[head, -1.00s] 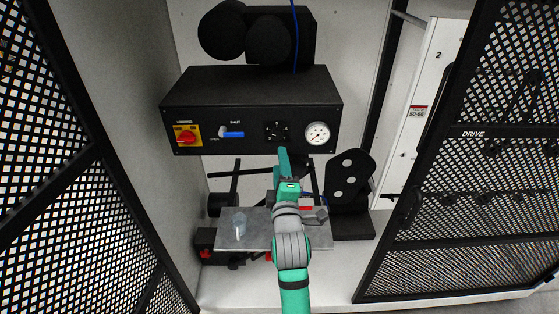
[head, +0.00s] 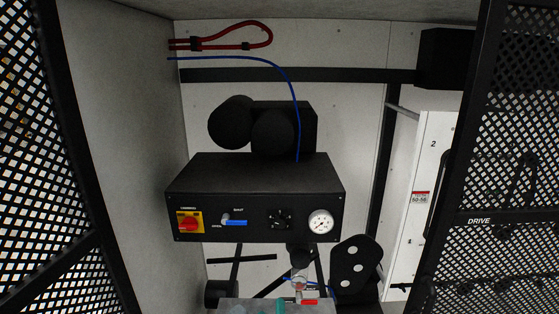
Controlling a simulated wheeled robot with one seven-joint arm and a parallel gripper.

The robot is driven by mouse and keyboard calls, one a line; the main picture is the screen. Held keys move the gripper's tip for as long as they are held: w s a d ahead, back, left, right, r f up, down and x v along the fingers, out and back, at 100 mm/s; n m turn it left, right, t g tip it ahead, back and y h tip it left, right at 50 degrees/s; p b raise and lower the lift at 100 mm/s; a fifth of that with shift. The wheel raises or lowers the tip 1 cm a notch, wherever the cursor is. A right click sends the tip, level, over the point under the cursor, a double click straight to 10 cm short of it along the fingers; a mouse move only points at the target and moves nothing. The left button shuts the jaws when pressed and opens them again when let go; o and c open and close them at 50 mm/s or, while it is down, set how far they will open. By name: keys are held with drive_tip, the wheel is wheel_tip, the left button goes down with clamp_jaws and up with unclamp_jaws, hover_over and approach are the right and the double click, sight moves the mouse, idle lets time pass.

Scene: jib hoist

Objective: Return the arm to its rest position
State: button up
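Only a small teal tip of my arm (head: 280,306) shows at the bottom edge of the head view, in front of the grey metal plate (head: 232,304). I take it to be the end of my gripper. The fingers cannot be made out, so I cannot tell whether it is open or shut, or whether it holds anything. The rest of my arm is below the picture. The tip appears well below the black control box (head: 255,170) and apart from it.
The box front carries a red rotary switch (head: 189,222), a blue lever (head: 235,223), a black knob (head: 281,219) and a white gauge (head: 320,221). A small red handle (head: 308,301) is right of the tip. Mesh doors flank the cabinet, including the right one (head: 500,240).

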drive_tip(key=s+a+f+m+g+h, duration=0.1)
drive_tip(key=s+f+m, duration=0.4)
drive_tip(key=s, duration=0.6)
drive_tip(key=s+f+m+g, duration=0.1)
drive_tip(key=s+f+m, duration=0.1)
drive_tip(key=s+f, duration=0.7)
drive_tip(key=s+d+r+m, duration=0.1)
drive_tip(key=s, duration=0.9)
drive_tip(key=s+d+r+m+g, duration=0.1)
drive_tip(key=s+d+m, duration=0.1)
drive_tip(key=s, duration=0.8)
drive_tip(key=shift+r, duration=0.2)
drive_tip(key=shift+d, duration=0.1)
drive_tip(key=shift+c, duration=0.2)
